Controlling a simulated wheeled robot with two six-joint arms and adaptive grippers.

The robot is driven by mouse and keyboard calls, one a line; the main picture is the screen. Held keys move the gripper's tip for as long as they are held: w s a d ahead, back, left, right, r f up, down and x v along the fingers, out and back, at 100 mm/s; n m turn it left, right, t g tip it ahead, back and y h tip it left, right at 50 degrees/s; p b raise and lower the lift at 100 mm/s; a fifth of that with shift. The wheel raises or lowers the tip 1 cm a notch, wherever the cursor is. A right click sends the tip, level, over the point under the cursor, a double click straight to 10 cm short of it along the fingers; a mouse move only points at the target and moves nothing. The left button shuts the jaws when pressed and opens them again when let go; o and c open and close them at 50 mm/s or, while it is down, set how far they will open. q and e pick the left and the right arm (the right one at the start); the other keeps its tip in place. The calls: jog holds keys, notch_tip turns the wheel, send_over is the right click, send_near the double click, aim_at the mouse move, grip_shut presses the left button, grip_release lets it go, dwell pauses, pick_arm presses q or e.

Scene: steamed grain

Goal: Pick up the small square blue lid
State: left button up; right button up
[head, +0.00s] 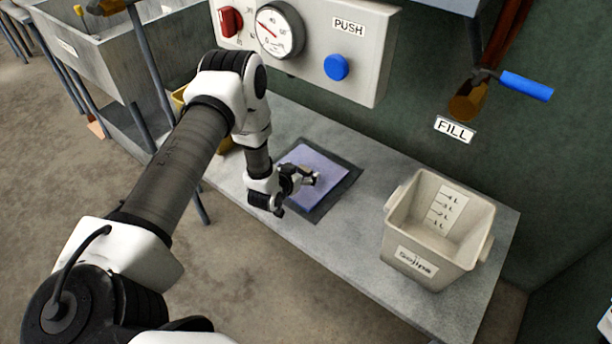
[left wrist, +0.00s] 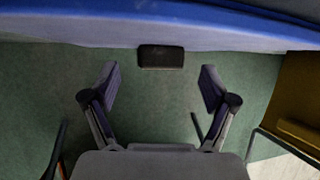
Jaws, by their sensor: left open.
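The square blue lid (head: 322,165) shows pale blue-violet in the head view. It lies flat on a dark square patch of the grey bench. My left gripper (head: 298,191) is at the near side of the lid, and its fingers partly cover that side. In the left wrist view my left gripper (left wrist: 160,84) is open with nothing between its fingers. A blue band (left wrist: 200,18) crosses the top of that view. A small dark block (left wrist: 161,57) shows just beyond the fingertips; I cannot tell whether it belongs to the lid. My right gripper is not in view.
A beige bin (head: 432,262) with level marks stands at the right of the bench (head: 360,250). A panel with a gauge (head: 278,30) and blue button (head: 336,67) hangs above. A yellow container (head: 181,95) is partly behind my arm. A blue-handled valve (head: 526,86) is upper right.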

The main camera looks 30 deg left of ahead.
pick_arm(q)
jog(key=shift+w+a+f, duration=0.15)
jog(key=shift+w+f, duration=0.15)
jog(key=shift+w, duration=0.1)
jog(key=c, duration=1.4)
jog(key=shift+r, duration=0.1)
jog(key=shift+c, duration=0.2)
